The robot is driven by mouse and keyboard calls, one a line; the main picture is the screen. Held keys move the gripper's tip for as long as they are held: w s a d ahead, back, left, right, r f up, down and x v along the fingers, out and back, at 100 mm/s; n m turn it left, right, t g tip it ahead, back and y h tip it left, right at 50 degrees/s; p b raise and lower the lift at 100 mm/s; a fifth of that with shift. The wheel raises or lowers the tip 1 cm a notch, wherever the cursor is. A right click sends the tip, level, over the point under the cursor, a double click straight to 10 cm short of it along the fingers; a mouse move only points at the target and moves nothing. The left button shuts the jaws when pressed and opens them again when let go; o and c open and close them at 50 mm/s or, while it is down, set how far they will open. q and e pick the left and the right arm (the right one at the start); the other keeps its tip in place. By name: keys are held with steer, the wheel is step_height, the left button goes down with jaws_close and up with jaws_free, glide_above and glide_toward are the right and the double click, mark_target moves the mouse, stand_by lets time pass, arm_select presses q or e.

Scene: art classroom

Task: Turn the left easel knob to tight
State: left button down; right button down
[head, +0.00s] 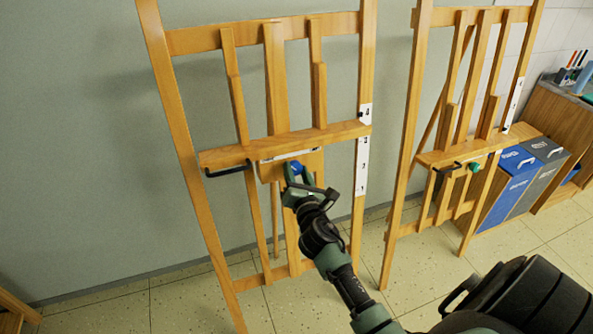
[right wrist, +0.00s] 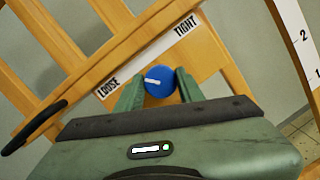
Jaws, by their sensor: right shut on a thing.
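The left easel (head: 282,139) is a wooden easel against the wall, with a blue knob (head: 297,168) below its ledge. My right gripper (head: 299,182) is at this knob. In the right wrist view the blue knob (right wrist: 160,81) sits between the two green fingers of my right gripper (right wrist: 158,90), which is shut on it. The knob has a white pointer line, roughly level in the picture. A white label strip (right wrist: 150,55) above it reads LOOSE at the left end and TIGHT at the right end. My left gripper is not in view.
A black handle (head: 228,170) sticks out left of the knob; it also shows in the right wrist view (right wrist: 35,127). A second easel (head: 462,158) with a green knob (head: 474,167) stands to the right. Blue and grey bins (head: 510,178) are beyond it.

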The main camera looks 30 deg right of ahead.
steer(key=m+g+p, duration=0.1)
steer(key=m, duration=0.4)
steer(key=shift+r+p, duration=0.15)
steer(key=shift+p, duration=0.25)
steer(key=m+g+p, duration=0.1)
steer(key=m+p, duration=0.2)
steer(key=m, duration=0.2)
steer(key=shift+r+m, duration=0.1)
steer(key=shift+m, duration=0.2)
steer(key=m+p, duration=0.3)
steer(key=m, duration=0.2)
steer(key=shift+d+g+y, duration=0.1)
steer(key=shift+g+y, duration=0.3)
steer(key=shift+m+y+p, duration=0.5)
steer(key=shift+m+p, duration=0.85)
steer(key=shift+m, duration=0.65)
steer(key=c, duration=0.9)
jaws_free()
steer(key=shift+s, duration=0.1)
